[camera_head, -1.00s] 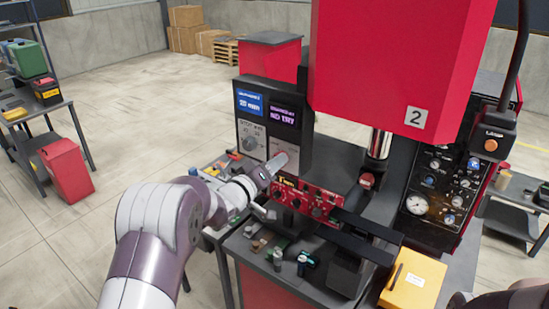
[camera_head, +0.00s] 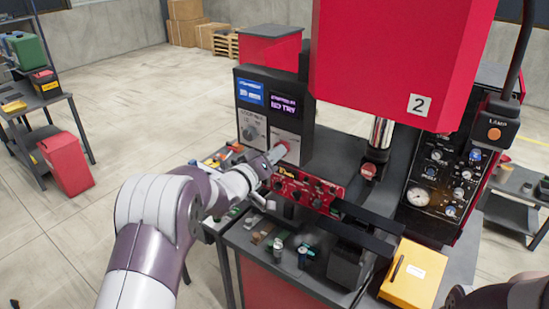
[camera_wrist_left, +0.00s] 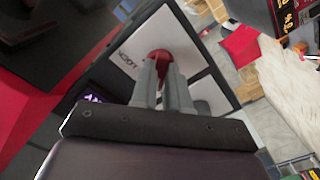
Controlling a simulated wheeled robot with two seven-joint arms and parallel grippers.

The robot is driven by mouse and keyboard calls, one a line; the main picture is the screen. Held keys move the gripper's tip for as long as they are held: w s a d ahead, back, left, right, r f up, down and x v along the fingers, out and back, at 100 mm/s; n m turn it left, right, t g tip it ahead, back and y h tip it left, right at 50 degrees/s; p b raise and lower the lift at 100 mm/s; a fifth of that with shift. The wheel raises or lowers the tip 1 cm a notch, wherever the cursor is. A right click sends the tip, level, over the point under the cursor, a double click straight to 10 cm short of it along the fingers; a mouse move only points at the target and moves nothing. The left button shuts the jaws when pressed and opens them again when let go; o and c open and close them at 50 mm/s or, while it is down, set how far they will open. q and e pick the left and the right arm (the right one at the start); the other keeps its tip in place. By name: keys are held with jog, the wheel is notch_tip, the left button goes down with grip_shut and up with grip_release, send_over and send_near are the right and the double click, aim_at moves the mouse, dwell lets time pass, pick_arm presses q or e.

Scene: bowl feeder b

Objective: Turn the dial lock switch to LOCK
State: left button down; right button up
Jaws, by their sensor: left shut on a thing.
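The dial lock switch is a red knob (camera_wrist_left: 158,56) on a light panel, with the word LOCK beside it in the left wrist view. My left gripper (camera_wrist_left: 164,72) has its two fingers closed on this knob, and they hide part of it. In the head view my left gripper (camera_head: 277,154) reaches the lower right panel of the dark control box (camera_head: 250,113). The angle the knob points at cannot be read clearly. My right gripper is out of view; only part of that arm shows at the bottom right.
A rotary selector (camera_head: 249,133) sits left of the gripped switch. A red button panel (camera_head: 308,188) stands just below my gripper. Small parts lie on the bench in front. A large red press head (camera_head: 385,60) stands to the right. A yellow box (camera_head: 413,272) lies front right.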

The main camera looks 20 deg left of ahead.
pick_arm(q)
jog(key=shift+r+m+b, duration=0.1)
jog(key=shift+m+b, duration=7.35)
jog(key=shift+m, duration=0.75)
jog(key=shift+r+m, duration=0.1)
jog(key=shift+m, duration=0.2)
jog(key=c, duration=1.1)
grip_release()
jog(key=b+v, duration=0.3)
jog(key=v, duration=0.9)
jog(key=shift+s, duration=0.3)
